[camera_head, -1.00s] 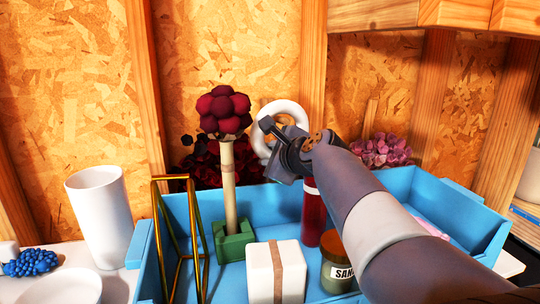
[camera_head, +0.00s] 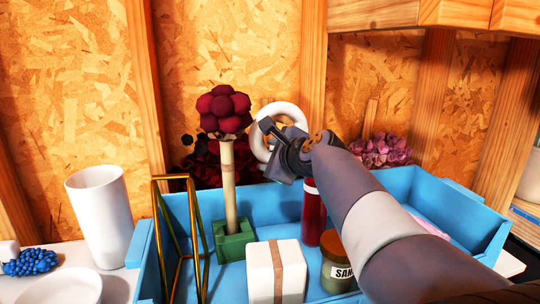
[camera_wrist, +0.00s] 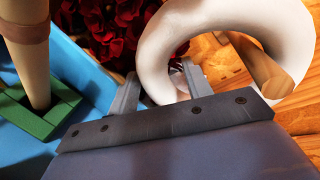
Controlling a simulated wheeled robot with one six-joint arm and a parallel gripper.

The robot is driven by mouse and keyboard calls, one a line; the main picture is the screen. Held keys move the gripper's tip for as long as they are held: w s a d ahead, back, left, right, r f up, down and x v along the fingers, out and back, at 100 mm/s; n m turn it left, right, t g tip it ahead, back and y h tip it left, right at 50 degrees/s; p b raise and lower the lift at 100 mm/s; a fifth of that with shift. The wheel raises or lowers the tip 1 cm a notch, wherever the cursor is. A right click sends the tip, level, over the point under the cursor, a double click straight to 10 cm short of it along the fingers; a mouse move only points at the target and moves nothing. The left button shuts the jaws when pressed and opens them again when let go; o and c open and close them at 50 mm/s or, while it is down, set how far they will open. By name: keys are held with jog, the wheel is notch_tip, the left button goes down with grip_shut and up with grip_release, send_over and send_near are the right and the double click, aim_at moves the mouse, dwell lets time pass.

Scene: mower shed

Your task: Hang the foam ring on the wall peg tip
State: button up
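The white foam ring (camera_head: 292,108) is in front of the back wall, right of the dark red flower head. In the wrist view the ring (camera_wrist: 285,30) fills the upper right. In the head view my gripper partly hides the ring and peg.
A blue tray (camera_head: 472,220) lies below my arm. It holds a flower stem in a green base (camera_head: 234,243), a brass frame (camera_head: 158,215), a white box (camera_head: 262,275), a red bottle (camera_head: 312,215) and a jar (camera_head: 335,270). A white vase (camera_head: 100,205) stands left.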

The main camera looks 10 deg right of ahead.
jog(key=shift+o, duration=0.4)
jog(key=b+v, duration=0.2)
jog(key=v, duration=0.8)
jog(key=shift+s, duration=0.4)
jog(key=shift+r, duration=0.1)
jog(key=shift+w, duration=0.1)
jog(key=x, duration=0.3)
jog(key=p+x, duration=0.1)
jog(key=x, duration=0.2)
jog(key=p+x, duration=0.1)
jog(key=x, duration=0.3)
jog(key=shift+w+r, duration=0.1)
jog(key=shift+r, duration=0.15)
jog(key=shift+s+r, duration=0.15)
jog(key=shift+s, duration=0.45)
jog(key=shift+w, duration=0.1)
